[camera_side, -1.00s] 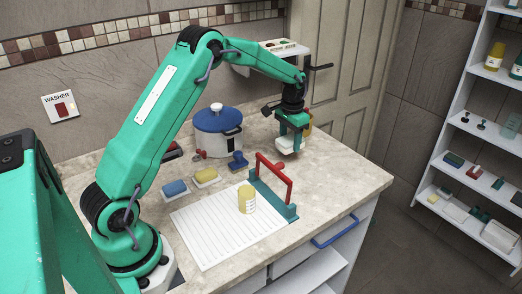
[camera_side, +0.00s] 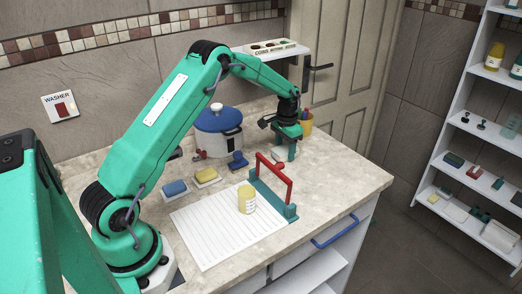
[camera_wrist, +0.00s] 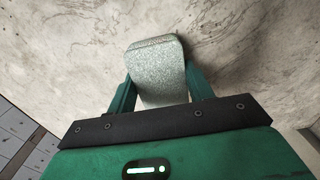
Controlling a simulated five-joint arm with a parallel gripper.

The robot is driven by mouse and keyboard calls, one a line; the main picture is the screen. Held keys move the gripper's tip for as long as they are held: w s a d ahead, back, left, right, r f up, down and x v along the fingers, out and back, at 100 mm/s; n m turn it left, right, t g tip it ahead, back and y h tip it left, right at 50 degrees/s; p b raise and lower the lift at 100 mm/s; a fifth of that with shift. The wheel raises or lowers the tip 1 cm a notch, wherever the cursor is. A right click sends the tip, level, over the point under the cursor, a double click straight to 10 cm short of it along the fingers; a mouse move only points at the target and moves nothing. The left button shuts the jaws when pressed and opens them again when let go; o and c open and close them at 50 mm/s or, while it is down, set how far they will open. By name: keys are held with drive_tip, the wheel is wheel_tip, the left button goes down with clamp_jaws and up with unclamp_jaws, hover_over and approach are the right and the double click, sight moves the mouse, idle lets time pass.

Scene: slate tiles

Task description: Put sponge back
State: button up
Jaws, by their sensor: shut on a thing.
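My gripper (camera_side: 288,156) is low over the far right part of the counter, beyond the red-handled teal piece. In the wrist view its fingers close on a pale grey-green speckled block (camera_wrist: 160,78) with rounded corners, which looks like a sponge. In the side view the block is mostly hidden by the gripper; I cannot tell whether it touches the counter. A blue sponge (camera_side: 174,187) and a yellow sponge (camera_side: 206,174) each lie on a small white dish, left of the blue stamp-like piece.
A pot with a blue lid (camera_side: 218,138) stands at the back. A yellow jar (camera_side: 246,200) stands on a lined white sheet (camera_side: 215,232), with a teal and red hole-punch-like piece (camera_side: 272,195) at its right edge. A pencil cup (camera_side: 306,124) stands behind my gripper. The front right counter is clear.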

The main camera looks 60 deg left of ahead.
sight(285, 149)
drive_tip(key=shift+f, duration=0.2)
drive_tip(key=o, duration=0.9)
drive_tip(key=shift+r, duration=0.15)
wheel_tip(285, 149, up, 12)
drive_tip(key=shift+r, duration=0.1)
idle(0.8)
